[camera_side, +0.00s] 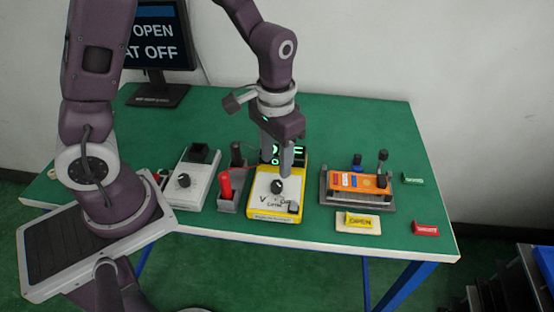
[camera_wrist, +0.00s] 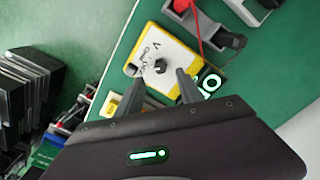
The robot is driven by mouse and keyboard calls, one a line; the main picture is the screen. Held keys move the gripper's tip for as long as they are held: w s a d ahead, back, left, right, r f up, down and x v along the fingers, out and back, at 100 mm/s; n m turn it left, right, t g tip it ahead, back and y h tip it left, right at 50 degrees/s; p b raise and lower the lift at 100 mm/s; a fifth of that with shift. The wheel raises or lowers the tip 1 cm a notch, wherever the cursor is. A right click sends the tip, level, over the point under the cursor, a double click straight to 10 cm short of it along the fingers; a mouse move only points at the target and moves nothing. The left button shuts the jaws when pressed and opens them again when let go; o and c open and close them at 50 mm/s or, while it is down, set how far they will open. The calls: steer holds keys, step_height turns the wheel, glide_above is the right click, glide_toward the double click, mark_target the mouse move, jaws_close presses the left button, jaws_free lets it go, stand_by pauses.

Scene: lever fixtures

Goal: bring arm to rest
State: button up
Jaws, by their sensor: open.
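My gripper (camera_side: 277,158) hangs over the back part of a yellow-and-white meter box (camera_side: 263,206) with a black knob. The jaws are open and nothing shows between them. In the wrist view my gripper (camera_wrist: 159,82) has its two fingers apart, with the meter's black knob (camera_wrist: 160,66) seen between and beyond the tips. Part of the meter's lit display (camera_side: 291,150) is hidden behind the gripper. An orange lever fixture (camera_side: 352,182) with a black-knobbed lever (camera_side: 382,168) stands to the right, apart from the gripper.
A yellow OPEN sign (camera_side: 358,221) stands in front of the fixture, with green (camera_side: 413,179) and red (camera_side: 425,229) tags to its right. A red-handled holder (camera_side: 227,188) and white box (camera_side: 190,180) stand left of the meter. A monitor (camera_side: 160,45) is behind. The green table's back right (camera_side: 350,120) is clear.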

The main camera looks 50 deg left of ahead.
steer(key=s+a+r+t, duration=0.1)
steer(key=s+r+t, duration=0.4)
steer(key=s+r, duration=1)
step_height(320, 180, up, 3)
steer(key=shift+a+f+t, duration=0.2)
steer(key=shift+a+t, duration=0.1)
steer(key=shift+a, duration=0.1)
steer(key=shift+s, duration=0.1)
